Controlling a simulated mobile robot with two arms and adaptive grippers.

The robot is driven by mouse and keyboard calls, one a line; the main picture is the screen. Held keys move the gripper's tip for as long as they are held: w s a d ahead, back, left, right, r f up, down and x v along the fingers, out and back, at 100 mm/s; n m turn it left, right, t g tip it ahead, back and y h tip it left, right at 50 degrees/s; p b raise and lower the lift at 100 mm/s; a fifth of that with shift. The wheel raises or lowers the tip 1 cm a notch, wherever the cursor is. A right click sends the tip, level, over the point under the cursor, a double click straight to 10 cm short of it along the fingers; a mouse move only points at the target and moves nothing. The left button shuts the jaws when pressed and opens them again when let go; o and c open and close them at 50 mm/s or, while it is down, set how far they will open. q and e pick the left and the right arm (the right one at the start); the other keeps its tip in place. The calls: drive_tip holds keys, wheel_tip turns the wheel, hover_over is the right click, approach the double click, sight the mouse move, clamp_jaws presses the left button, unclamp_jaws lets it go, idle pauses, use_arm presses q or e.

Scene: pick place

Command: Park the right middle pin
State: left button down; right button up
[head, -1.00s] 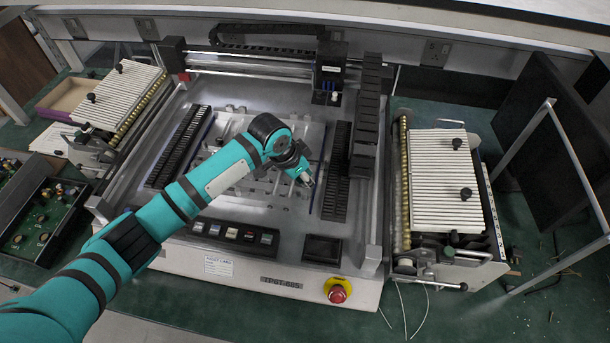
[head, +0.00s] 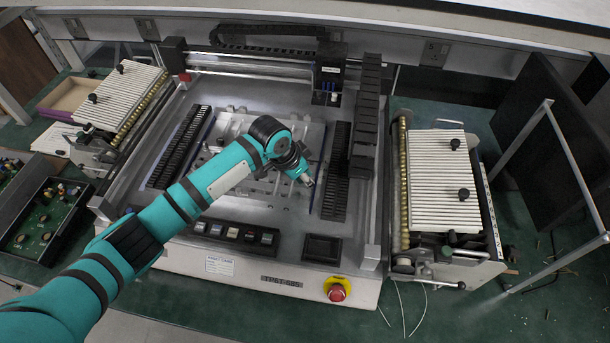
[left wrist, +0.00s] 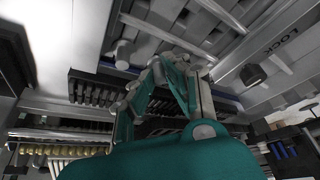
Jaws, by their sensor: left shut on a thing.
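My left gripper (head: 308,181) hangs over the right part of the machine's metal bed (head: 285,215), just left of the right black slotted rack (head: 337,165). In the left wrist view its teal fingers (left wrist: 158,68) are closed together on something small, mostly hidden between the tips; I cannot make out its shape. A grey round pin (left wrist: 123,52) stands beside the fingers in that view, and a darker pin (left wrist: 252,75) is on the other side, near the word LOCK. Both are apart from the fingers. My forearm hides much of the bed in the head view. My right gripper is not in view.
A black carriage head (head: 328,75) sits on the rear rail, with a dark cable chain (head: 365,115) on its right. Another slotted rack (head: 180,148) is on the left. Slatted feeders (head: 443,180) flank the machine. A red stop button (head: 337,292) is in front.

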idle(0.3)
use_arm(q)
drive_tip(key=c, duration=1.3)
unclamp_jaws()
drive_tip(key=shift+o, duration=0.2)
drive_tip(key=c, duration=0.4)
drive_tip(key=shift+o, duration=0.2)
wheel_tip(320, 180, up, 7)
drive_tip(key=p, duration=0.7)
drive_tip(key=shift+s, duration=0.1)
